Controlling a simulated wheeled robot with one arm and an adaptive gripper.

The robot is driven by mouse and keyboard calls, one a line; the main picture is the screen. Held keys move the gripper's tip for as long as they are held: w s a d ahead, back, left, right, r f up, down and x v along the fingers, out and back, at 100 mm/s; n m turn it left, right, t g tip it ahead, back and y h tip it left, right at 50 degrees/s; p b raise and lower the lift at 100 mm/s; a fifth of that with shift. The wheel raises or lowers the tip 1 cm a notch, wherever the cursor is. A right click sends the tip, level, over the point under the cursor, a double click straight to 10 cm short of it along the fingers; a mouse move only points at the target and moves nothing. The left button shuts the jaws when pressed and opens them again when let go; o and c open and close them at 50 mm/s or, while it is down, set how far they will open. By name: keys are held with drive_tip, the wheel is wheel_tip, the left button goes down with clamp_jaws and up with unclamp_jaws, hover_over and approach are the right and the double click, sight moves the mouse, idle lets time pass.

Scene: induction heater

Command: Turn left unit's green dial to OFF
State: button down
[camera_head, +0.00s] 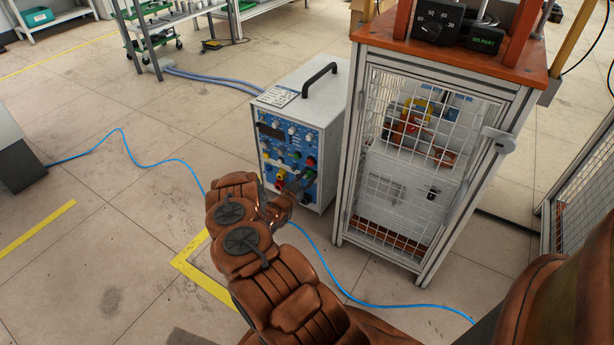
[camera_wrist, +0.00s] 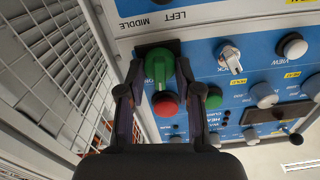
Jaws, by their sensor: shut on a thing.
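The left unit (camera_head: 290,150) is a white box with a blue front panel and a black top handle, left of the caged cabinet. In the wrist view the panel is upside down, and its green dial (camera_wrist: 158,66) sits on a dark square plate near the upper left. My gripper (camera_wrist: 157,72) is shut on the green dial, with one finger on each side of it. The dial's grip lies about upright in that view. Its own position marks are not readable. In the head view my gripper (camera_head: 287,203) is at the panel's lower right, and the dial cannot be made out there.
A red button (camera_wrist: 165,103) sits close to the dial, between my fingers. A white-grey switch (camera_wrist: 230,55) and several knobs are beside it. The caged cabinet (camera_head: 420,150) stands close on the right. A blue cable (camera_head: 345,290) runs over the floor; the floor to the left is mostly open.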

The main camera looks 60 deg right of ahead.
drive_tip(key=n, duration=1)
drive_tip(key=shift+w, duration=0.15)
drive_tip(key=shift+n, duration=0.3)
idle(0.3)
drive_tip(key=c, duration=0.8)
unclamp_jaws()
drive_tip(key=shift+a+f, duration=0.1)
drive_tip(key=a, duration=1.2)
drive_tip(key=shift+s, duration=0.2)
drive_tip(key=shift+p, duration=0.3)
